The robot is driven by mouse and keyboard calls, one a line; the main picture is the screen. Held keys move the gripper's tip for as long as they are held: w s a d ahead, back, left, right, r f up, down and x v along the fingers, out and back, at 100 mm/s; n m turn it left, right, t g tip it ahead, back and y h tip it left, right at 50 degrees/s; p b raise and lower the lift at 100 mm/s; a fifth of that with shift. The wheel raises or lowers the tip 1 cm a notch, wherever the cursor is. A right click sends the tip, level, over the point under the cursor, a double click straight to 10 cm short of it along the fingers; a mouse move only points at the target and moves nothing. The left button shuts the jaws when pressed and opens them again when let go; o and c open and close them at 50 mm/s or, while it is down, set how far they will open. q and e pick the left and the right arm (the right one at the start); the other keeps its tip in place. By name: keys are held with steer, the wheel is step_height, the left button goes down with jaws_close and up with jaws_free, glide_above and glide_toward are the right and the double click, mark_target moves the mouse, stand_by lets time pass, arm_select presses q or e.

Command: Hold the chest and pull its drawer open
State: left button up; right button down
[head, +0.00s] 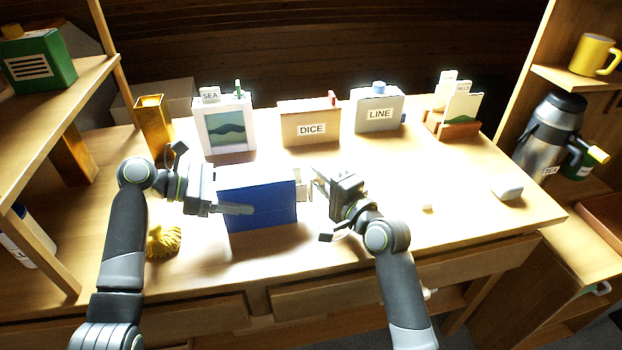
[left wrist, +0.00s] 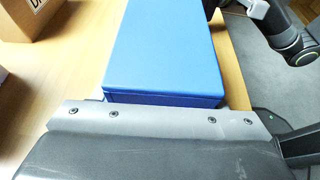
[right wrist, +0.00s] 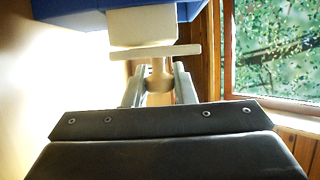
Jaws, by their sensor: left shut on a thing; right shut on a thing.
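The blue chest (head: 262,217) stands on the table at the centre. It fills the middle of the left wrist view (left wrist: 165,50). My left gripper (head: 240,196) is shut on the chest from its left side, one finger across its near face. A cream drawer (right wrist: 143,26) sticks partly out of the chest's right end, with a flat front plate (right wrist: 155,52) and a round knob (right wrist: 159,80). My right gripper (head: 316,186) is shut on the knob, its fingers on both sides of it. The drawer's inside cannot be seen.
A yellow shell-like object (head: 163,241) lies near my left arm. A small white object (head: 507,189) lies right. The table right of my right gripper is mostly clear.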

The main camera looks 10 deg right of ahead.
arm_select(q)
steer(key=shift+d, duration=0.1)
arm_select(e)
steer(key=d, duration=0.7)
steer(key=shift+w+d+f, duration=0.1)
steer(key=shift+d, duration=0.05)
steer(key=c, duration=1.2)
jaws_free()
steer(key=v, duration=1.2)
